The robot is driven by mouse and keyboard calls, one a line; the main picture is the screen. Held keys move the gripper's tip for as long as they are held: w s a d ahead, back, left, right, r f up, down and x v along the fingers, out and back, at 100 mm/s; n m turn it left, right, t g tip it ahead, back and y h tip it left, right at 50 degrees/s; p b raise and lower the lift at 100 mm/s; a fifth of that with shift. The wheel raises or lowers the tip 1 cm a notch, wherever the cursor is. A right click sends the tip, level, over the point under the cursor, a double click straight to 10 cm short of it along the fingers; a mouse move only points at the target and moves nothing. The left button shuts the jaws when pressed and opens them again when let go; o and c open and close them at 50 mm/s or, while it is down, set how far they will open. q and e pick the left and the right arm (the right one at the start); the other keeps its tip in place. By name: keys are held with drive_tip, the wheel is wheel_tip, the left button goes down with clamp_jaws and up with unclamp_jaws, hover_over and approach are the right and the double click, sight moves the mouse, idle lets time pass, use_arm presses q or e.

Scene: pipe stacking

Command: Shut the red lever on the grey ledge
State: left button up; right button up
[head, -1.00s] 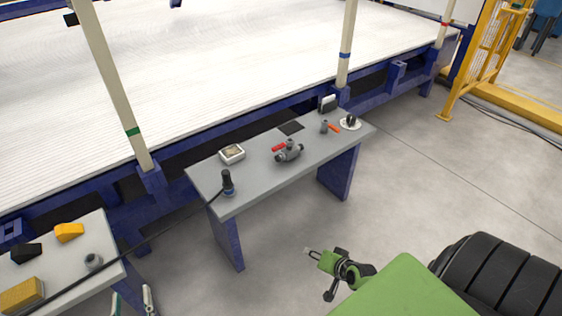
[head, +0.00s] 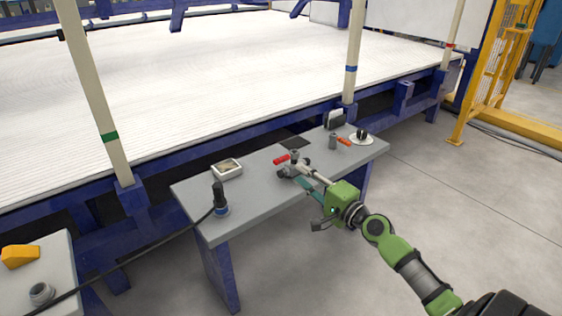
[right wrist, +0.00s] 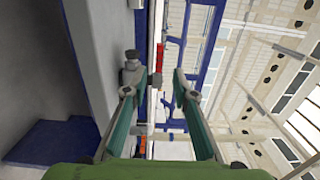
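The red lever (head: 281,160) sits on a grey valve (head: 286,171) on the grey ledge (head: 255,196). In the head view it points left from the valve. The lever also shows in the right wrist view (right wrist: 159,57) as a thin red strip beyond the fingertips. The valve body (right wrist: 131,75) is at the left fingertip there. My right gripper (head: 303,171) is open and empty, its fingers reaching over the ledge's front edge to the valve and partly covering it. I cannot tell if a finger touches the valve. My left gripper is out of view.
A black-and-blue tool (head: 219,200) with a cable stands at the ledge's left end. A white tray (head: 227,168) lies behind it. A grey fitting with an orange handle (head: 343,141) and a white disc (head: 361,138) are at right.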

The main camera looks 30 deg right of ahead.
sight(282, 161)
drive_tip(key=w, duration=1)
drive_tip(key=shift+w+a+b, duration=0.3)
drive_tip(key=shift+a+b, duration=0.05)
drive_tip(key=shift+a, duration=0.05)
clamp_jaws()
